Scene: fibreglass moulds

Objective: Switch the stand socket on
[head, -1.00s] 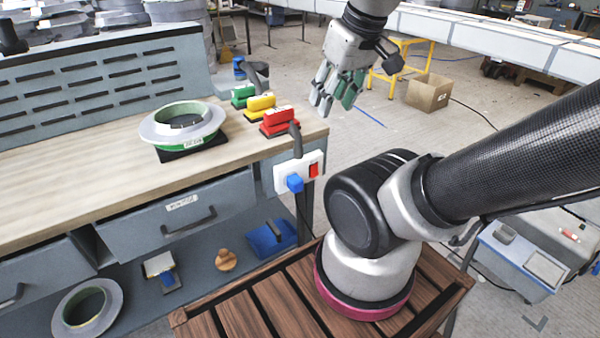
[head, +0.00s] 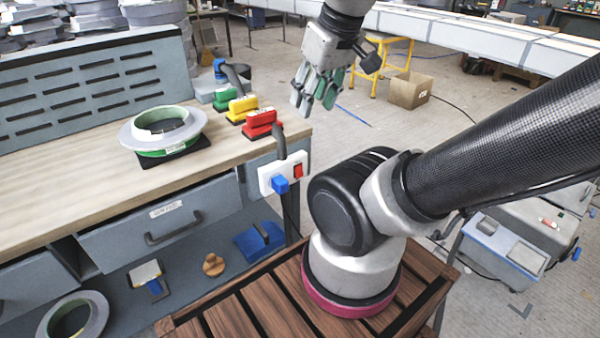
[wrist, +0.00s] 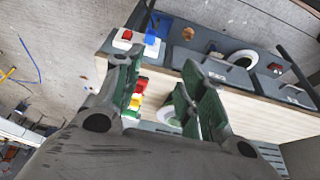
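The stand socket (head: 265,181) is a white box on the right end of the workbench, just below the top. In the wrist view the socket (wrist: 139,48) is near the upper left, with the red switch (wrist: 127,35) and blue plug (wrist: 150,39). The switch's position is too small to tell. My gripper (head: 314,108) hangs above and right of the bench end, apart from the socket. Its fingers are spread, with nothing between them in the wrist view (wrist: 160,78).
Red (head: 262,122), yellow (head: 241,108) and green (head: 222,100) blocks stand near the bench's right end. A ring mould (head: 190,136) sits on the bench (head: 60,175). A dark cable rises from the socket's top.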

